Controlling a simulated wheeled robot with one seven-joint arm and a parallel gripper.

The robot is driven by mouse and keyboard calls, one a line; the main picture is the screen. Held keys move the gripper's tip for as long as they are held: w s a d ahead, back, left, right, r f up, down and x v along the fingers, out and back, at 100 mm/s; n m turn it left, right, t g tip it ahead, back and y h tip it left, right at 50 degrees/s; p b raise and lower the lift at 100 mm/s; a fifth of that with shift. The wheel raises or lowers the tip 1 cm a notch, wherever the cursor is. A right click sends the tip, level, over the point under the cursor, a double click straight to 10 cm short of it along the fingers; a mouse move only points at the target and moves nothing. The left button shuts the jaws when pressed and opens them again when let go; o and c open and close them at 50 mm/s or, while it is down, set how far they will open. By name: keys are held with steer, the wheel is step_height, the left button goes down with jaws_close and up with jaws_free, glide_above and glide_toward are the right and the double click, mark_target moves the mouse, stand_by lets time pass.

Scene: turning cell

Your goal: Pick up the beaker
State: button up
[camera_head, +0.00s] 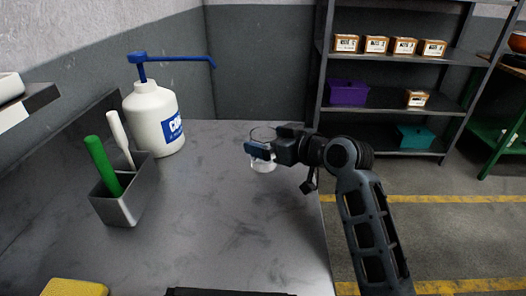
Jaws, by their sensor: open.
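A clear glass beaker (263,133) stands upright on the grey metal bench (220,240), near the bench's back right. My gripper (259,151) is at the beaker, reaching in from the right, with a blue-tipped finger in front of the glass. The gripper is open. The finger hides the beaker's middle; its rim shows above and its base below. I cannot tell whether the fingers touch the glass.
A white pump bottle (155,118) with a blue spout stands at the back left. A metal holder (122,203) with green- and white-handled tools is nearer. A yellow sponge (75,287) lies at the front left. The bench middle is clear. A shelf rack (395,112) stands behind.

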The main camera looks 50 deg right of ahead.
mark_target(256, 135)
steer(key=x, duration=0.4)
steer(key=shift+d+p, duration=0.1)
steer(key=shift+p, duration=0.2)
steer(key=shift+c, duration=0.2)
steer(key=c, duration=1)
steer(key=shift+c, duration=0.4)
steer(key=shift+r, duration=0.2)
